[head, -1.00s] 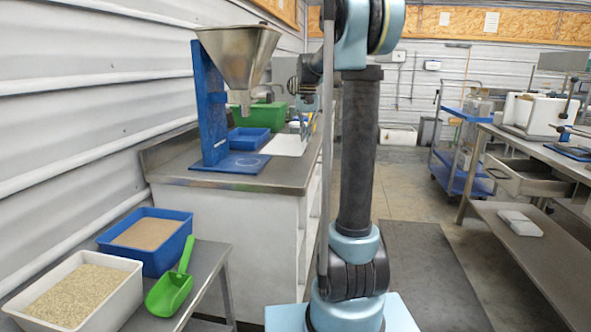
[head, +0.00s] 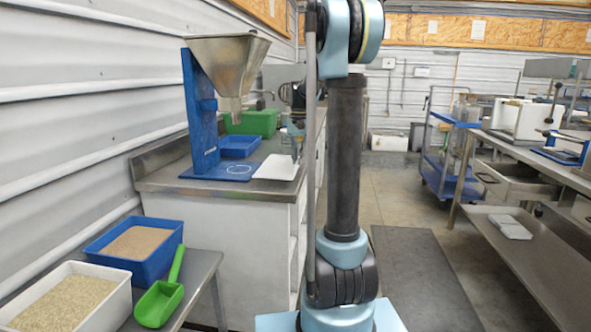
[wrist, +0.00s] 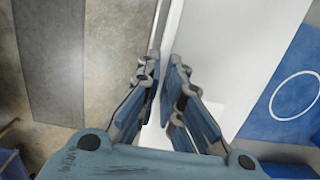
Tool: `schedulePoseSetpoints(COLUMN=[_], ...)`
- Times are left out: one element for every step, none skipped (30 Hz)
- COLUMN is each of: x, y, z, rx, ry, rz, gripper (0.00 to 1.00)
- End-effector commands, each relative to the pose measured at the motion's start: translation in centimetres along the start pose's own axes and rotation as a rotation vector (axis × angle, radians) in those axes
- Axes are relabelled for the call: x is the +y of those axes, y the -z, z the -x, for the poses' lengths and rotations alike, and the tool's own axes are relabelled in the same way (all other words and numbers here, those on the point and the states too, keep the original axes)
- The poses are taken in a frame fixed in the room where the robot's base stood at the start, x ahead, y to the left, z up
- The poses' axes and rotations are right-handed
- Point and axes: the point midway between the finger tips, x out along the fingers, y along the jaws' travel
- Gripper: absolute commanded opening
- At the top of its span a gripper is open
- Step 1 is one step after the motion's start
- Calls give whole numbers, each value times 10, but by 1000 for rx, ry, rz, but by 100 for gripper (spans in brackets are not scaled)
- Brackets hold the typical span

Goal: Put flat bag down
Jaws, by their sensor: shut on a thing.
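My gripper (head: 297,152) is low over the right edge of the metal counter, by the white mat (head: 277,167). In the wrist view my gripper (wrist: 160,78) has its fingers close together on a thin pale thing seen nearly edge-on, which appears to be the flat bag (wrist: 154,132). Most of the bag is hidden by the fingers, and I cannot make it out in the head view. I cannot tell whether it touches the surface below.
A steel hopper (head: 229,65) stands on a blue frame (head: 201,110) with a circle marked on its base. A blue tray (head: 239,147) and green bin (head: 250,122) stand behind. Filled tubs and a green scoop (head: 160,300) are at front left.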

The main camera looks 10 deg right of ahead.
Motion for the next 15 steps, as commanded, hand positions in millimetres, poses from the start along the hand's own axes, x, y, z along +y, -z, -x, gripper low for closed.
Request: schedulePoseSetpoints(x=[0, 0, 0, 0, 0, 0, 0, 0, 0, 0, 0, 0, 0, 0, 0], y=[0, 1, 1, 2, 2, 3, 3, 3, 3, 4, 4, 3, 3, 3, 3], z=[-5, -8, -13, -18, -22, -27, -31, -34, -36, -37, -38, -38, -37, -37, -37], rx=[0, 0, 0, 0, 0, 0, 0, 0, 0, 0, 0, 0, 0, 0, 0], ry=[0, 0, 0, 0, 0, 0, 0, 0, 0, 0, 0, 0, 0, 0, 0], rz=[0, 0, 0, 0, 0, 0, 0, 0, 0, 0, 0, 0, 0, 0, 0], gripper=[0, 0, 0, 0, 0, 0, 0, 0, 0, 0, 0, 0, 0, 0, 0])
